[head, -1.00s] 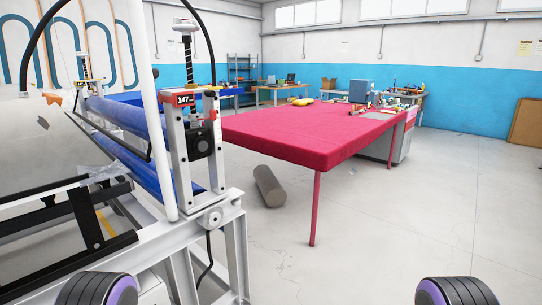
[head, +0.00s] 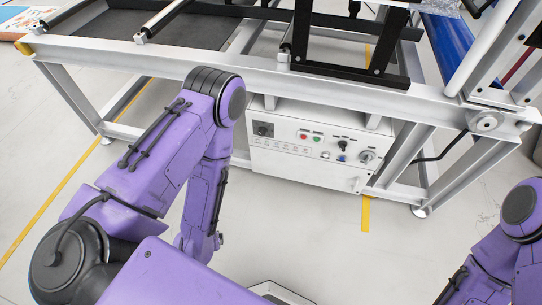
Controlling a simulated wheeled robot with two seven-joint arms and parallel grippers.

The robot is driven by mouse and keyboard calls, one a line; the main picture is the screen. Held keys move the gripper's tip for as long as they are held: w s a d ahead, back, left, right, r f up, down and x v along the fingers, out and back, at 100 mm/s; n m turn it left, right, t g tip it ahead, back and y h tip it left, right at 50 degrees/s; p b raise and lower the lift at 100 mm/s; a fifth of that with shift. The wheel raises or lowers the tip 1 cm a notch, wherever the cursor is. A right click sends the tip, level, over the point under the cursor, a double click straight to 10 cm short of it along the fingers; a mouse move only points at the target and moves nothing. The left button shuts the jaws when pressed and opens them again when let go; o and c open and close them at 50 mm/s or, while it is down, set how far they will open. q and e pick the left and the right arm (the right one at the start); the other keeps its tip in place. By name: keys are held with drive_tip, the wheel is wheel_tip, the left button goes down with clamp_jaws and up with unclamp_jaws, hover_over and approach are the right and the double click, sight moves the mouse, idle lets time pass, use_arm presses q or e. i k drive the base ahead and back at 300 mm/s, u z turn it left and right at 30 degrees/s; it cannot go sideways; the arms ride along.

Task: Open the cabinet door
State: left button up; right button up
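A white control cabinet (head: 300,167) with a flat front door sits under the machine frame in the middle of the head view. Its front carries a small dark display, red and green buttons and several knobs (head: 343,146). The door looks shut. My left arm, purple, comes in from the left and bends down in front of the cabinet's left side; its gripper is not visible. My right arm shows only in part at the lower right, and its gripper is out of view.
The white machine frame (head: 180,66) with slanted legs surrounds the cabinet above and at both sides. A blue roller (head: 447,42) is at the upper right. Yellow tape (head: 366,213) marks the floor. The grey floor in front of the cabinet is clear.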

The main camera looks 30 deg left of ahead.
sight(298, 167)
drive_tip(key=u, duration=0.35)
drive_tip(key=k, duration=1.2)
drive_tip(key=z, duration=1.05)
drive_tip(key=i, duration=1.65)
drive_tip(key=u, duration=0.55)
